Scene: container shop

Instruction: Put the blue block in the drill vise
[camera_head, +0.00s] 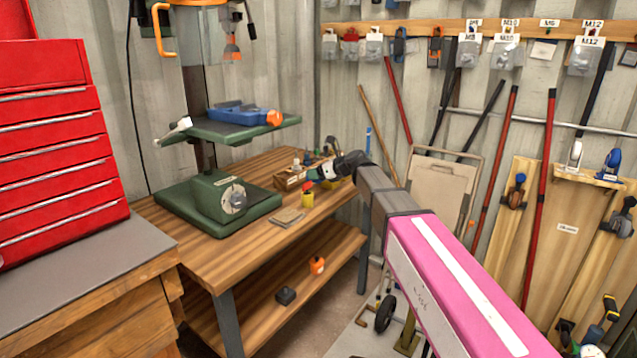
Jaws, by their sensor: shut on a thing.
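The blue drill vise (238,115) sits on the green drill press table (216,133), with an orange knob at its right end. My gripper (308,178) is beyond the end of my pink and grey arm, low over the back right of the wooden workbench. It is right of the vise and lower than it, close to a small wooden box and a yellow cup. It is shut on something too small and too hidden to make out. I cannot pick out the blue block for certain.
The wooden workbench (273,231) carries the green press base (218,205), a flat tan piece (288,217), the yellow cup (307,199) and the wooden box (288,181). A red tool chest (55,150) stands left. Long-handled tools lean on the right wall.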

